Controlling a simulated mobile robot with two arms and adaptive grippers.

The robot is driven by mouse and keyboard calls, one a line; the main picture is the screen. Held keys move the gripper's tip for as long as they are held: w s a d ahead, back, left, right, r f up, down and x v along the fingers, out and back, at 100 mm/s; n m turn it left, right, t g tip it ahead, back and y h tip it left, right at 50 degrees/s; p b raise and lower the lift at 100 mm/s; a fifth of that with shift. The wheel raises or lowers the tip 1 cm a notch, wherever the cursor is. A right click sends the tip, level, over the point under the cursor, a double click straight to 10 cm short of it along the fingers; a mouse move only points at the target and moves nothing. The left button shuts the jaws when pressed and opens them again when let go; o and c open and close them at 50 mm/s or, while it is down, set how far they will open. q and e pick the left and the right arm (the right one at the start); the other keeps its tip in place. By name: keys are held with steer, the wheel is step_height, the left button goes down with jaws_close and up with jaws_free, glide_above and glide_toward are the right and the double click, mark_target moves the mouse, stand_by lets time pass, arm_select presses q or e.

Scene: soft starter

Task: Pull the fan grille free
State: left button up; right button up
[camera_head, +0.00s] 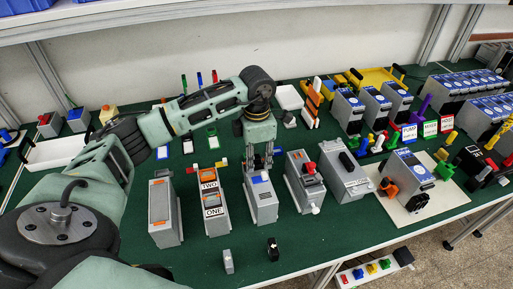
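A grey and white soft starter (405,172) with a blue front label stands on a white board at the right of the table. A round black part (418,202), which looks like the fan grille, sits on its near lower face. An orange piece (388,187) is beside its left side. My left gripper (260,168) points down over a grey unit with a blue label (262,200), well left of the soft starter. Its two fingers look apart, with nothing visible between them. Whether they touch the unit is unclear. My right gripper is out of view.
Coloured clamps (365,147) stand behind the white board (445,200).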

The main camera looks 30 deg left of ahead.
mark_target(257, 156)
arm_select(q)
jaws_close()
steer(key=shift+c, duration=1.5)
jaws_free()
jaws_close()
steer(key=shift+r+p, duration=0.3)
steer(key=shift+r, duration=0.35)
steer(key=shift+r+p, duration=0.95)
steer(key=shift+r, duration=0.85)
